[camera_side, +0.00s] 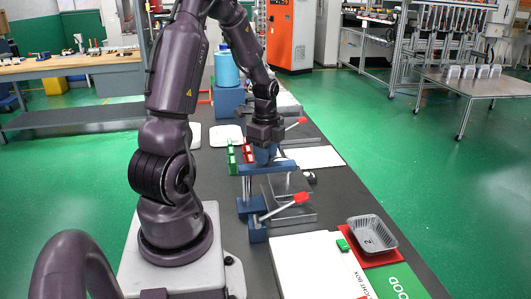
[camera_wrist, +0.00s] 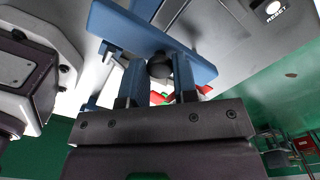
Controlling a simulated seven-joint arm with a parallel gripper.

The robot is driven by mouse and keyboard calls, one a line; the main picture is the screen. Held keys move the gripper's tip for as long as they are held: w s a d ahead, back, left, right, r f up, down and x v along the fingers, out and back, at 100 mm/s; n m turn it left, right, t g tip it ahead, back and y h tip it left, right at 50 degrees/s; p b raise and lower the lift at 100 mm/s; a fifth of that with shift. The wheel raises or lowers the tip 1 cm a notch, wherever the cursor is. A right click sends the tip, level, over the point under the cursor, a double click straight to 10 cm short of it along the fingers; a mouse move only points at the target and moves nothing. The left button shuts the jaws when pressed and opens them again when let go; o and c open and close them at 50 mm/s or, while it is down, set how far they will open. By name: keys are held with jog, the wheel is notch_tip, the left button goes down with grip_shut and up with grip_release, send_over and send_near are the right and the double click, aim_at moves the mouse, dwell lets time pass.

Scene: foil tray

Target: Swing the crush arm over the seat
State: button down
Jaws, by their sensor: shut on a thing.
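The crush arm is a blue bar (camera_side: 281,166) held level on a silver post above a blue base (camera_side: 249,207). It also shows as a blue bar (camera_wrist: 150,40) across the wrist view. My gripper (camera_side: 266,152) is over the bar, pointing down. In the wrist view its two blue-grey fingers (camera_wrist: 160,80) are shut on a dark round knob (camera_wrist: 160,66) on the bar. Grey metal plates (camera_side: 285,187) lie beside and below the bar. I cannot tell for certain which part is the seat, as the bar and gripper hide some of the fixture.
Red-handled levers (camera_side: 290,204) stick out near the fixture. A dark foil tray (camera_side: 388,237) sits on a red mat (camera_side: 395,259) at front right, near a green GOOD panel (camera_side: 400,284) and a white light box (camera_side: 312,270). A blue canister (camera_side: 227,68) stands behind.

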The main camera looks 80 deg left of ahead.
jog(key=shift+r, duration=0.1)
jog(key=c, duration=0.9)
grip_release()
notch_tip(320, 180, up, 13)
